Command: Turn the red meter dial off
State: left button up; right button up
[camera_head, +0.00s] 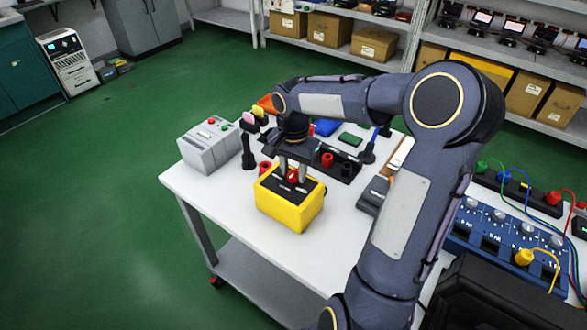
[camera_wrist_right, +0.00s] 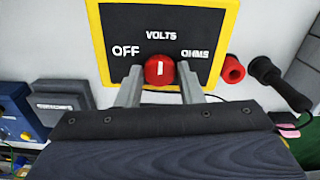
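The yellow meter (camera_head: 290,212) stands on the white table, with a black face. Its red dial (camera_wrist_right: 159,70) sits in the middle of that face, and its white mark is upright, in line with the word VOLTS. OFF is printed left of the dial and OHMS right of it in the right wrist view. My right gripper (camera_wrist_right: 160,72) points down at the meter, with one finger on each side of the dial. A narrow gap seems to show between each finger and the dial; contact is hard to tell. The dial also shows between the fingers in the head view (camera_head: 293,176). My left gripper is out of view.
A grey box (camera_head: 208,148) with red and green buttons stands left of the meter. A black probe (camera_head: 248,153) stands between them. A blue panel (camera_head: 505,232) with cables is at the right. Shelves with cardboard boxes (camera_head: 375,43) line the back.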

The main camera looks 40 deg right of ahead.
jog(key=c, duration=0.5)
jog(key=n+p, duration=0.1)
jog(key=n, duration=0.4)
jog(key=shift+r+n, duration=0.1)
jog(key=shift+n, duration=0.3)
jog(key=n+p, duration=0.1)
jog(key=n, duration=0.5)
dwell(0.4)
jog(key=o, duration=1)
jog(key=shift+c, duration=0.2)
